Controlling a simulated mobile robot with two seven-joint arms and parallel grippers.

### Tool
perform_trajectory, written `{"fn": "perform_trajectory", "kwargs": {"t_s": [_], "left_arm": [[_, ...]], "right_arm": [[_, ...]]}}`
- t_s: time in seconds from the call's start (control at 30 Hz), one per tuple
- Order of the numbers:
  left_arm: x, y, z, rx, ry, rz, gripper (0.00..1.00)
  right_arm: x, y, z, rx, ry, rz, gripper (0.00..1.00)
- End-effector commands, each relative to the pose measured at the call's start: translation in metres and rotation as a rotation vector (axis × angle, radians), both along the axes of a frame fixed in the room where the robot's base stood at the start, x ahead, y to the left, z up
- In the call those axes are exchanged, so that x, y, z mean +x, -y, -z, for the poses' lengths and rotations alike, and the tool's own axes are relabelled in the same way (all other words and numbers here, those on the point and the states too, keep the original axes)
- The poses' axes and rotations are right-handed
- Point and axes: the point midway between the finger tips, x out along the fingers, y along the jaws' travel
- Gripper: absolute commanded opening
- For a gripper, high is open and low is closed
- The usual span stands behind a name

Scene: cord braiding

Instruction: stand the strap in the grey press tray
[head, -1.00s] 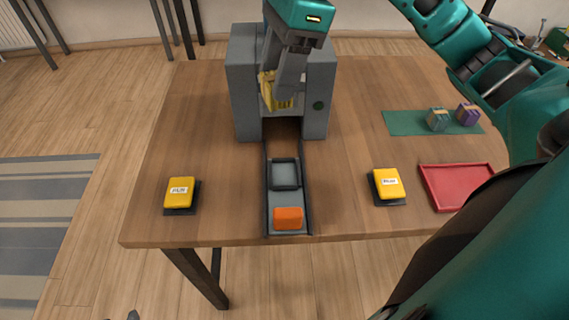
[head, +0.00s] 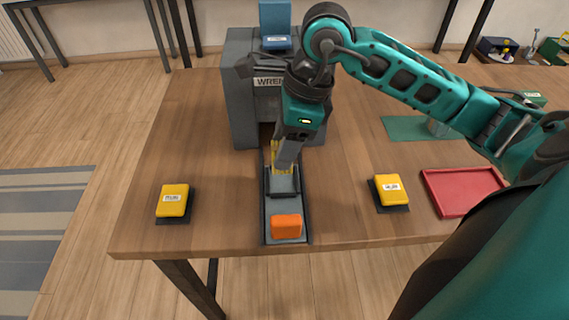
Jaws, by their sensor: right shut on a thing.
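My right gripper (head: 285,162) is shut on the yellow strap (head: 275,154). It points down over the grey press tray (head: 283,194), a small square dark-rimmed tray on the rail in front of the press. The strap is roughly upright, and its lower end is at the back part of the tray. The gripper's grey finger hides part of the strap. I cannot tell whether the strap touches the tray floor. My left gripper is not in view.
The grey press (head: 242,105) stands behind the tray. An orange block (head: 286,227) is at the rail's front end. Labelled yellow pads sit left (head: 173,200) and right (head: 389,188). A red tray (head: 463,190) and green mat (head: 403,128) lie at right.

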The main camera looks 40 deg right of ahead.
Motion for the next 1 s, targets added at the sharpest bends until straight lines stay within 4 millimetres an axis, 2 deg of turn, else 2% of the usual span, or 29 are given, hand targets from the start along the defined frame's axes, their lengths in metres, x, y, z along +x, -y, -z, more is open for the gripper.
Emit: {"fn": "perform_trajectory", "kwargs": {"t_s": [0.17, 0.4, 0.67, 0.8, 0.83, 1.0], "left_arm": [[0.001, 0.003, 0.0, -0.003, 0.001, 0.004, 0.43], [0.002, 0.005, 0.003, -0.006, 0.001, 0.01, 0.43], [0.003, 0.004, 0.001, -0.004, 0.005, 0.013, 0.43], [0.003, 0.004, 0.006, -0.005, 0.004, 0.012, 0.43], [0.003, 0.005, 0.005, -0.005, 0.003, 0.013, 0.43], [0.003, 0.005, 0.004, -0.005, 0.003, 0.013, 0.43]], "right_arm": [[0.0, 0.0, 0.013, 0.001, -0.002, -0.001, 0.21], [-0.001, 0.0, 0.047, 0.001, -0.003, 0.0, 0.21], [0.0, 0.0, 0.048, 0.0, 0.001, 0.0, 0.21], [0.0, 0.0, 0.053, 0.0, 0.002, -0.001, 0.21], [0.0, 0.0, 0.052, 0.0, 0.002, -0.001, 0.54], [0.0, 0.0, 0.051, 0.0, 0.0, 0.0, 0.7]]}}
